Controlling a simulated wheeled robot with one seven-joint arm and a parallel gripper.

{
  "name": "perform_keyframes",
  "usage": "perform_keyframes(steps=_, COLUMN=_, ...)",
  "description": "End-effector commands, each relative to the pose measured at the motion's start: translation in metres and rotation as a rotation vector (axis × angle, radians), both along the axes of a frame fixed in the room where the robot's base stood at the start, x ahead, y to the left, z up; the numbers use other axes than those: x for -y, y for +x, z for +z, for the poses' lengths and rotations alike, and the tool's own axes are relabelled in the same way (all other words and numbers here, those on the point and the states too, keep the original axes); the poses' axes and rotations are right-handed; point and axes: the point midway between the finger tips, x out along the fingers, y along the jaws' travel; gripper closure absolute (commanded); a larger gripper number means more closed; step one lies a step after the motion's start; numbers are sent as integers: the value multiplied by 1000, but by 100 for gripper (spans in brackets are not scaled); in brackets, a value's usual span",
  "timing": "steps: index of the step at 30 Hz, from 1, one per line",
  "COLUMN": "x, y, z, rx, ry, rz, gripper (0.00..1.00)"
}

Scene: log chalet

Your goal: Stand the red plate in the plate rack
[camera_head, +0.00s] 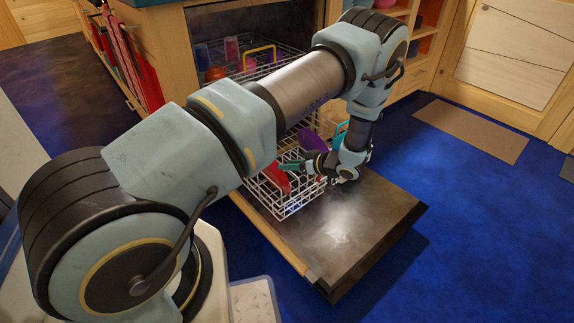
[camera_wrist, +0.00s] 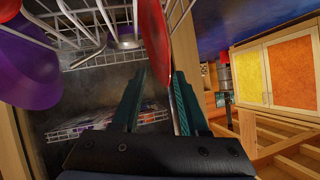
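The red plate (camera_head: 276,177) is at the front left of the white wire rack (camera_head: 287,212), partly hidden behind my gripper and the wires. In the wrist view the red plate (camera_wrist: 153,40) shows nearly edge-on, with its near edge between my fingers. My gripper (camera_head: 288,166) is low over the rack. In the wrist view my gripper (camera_wrist: 160,75) has its teal fingers apart, one on each side of the plate edge. The plate is closer to the right finger, with a gap at the left one. I cannot tell whether the right finger touches it.
A purple dish (camera_head: 310,140) stands in the rack behind the red plate; it is large at left in the wrist view (camera_wrist: 30,75). The open dishwasher door (camera_head: 345,230) lies under the rack. An upper rack (camera_head: 285,55) holds cups. Blue floor (camera_head: 470,220) is clear at right.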

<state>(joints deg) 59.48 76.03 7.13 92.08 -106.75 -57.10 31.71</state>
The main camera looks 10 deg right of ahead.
Motion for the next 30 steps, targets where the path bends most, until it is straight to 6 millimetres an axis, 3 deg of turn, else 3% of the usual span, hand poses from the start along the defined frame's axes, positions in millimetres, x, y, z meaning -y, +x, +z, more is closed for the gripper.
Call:
perform_keyframes(steps=9, x=36, y=-41, z=31, rx=0, ry=-1, rz=-2, gripper=57)
perform_keyframes(steps=15, x=50, y=-58, z=43, rx=1, ry=1, rz=0, gripper=57)
perform_keyframes(steps=30, x=53, y=-63, z=46, rx=1, ry=1, rz=1, gripper=57)
